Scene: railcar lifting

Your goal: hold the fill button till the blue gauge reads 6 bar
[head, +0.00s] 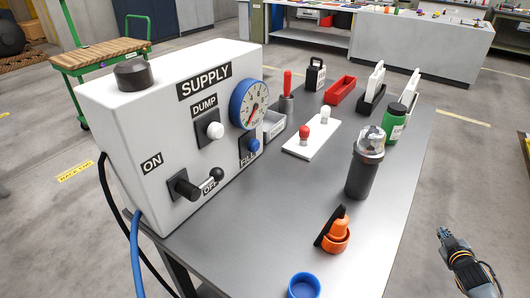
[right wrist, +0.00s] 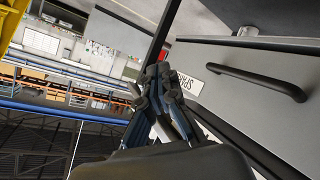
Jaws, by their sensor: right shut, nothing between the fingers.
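The white supply box (head: 130,155) stands at the left end of the grey table. The blue-rimmed gauge (head: 249,104) is on its front at the upper right; its red needle is too small to read surely. The blue fill button (head: 254,145) is below the gauge, above the FILL label. A white dump button (head: 215,130) is to its left. My right gripper (head: 444,236) is shut and empty, off the table's right side, well away from the button. It also shows in the right wrist view (right wrist: 165,75), near a grey panel. My left gripper is not in view.
A grey panel with a dark handle (right wrist: 262,82) is close in the wrist view.

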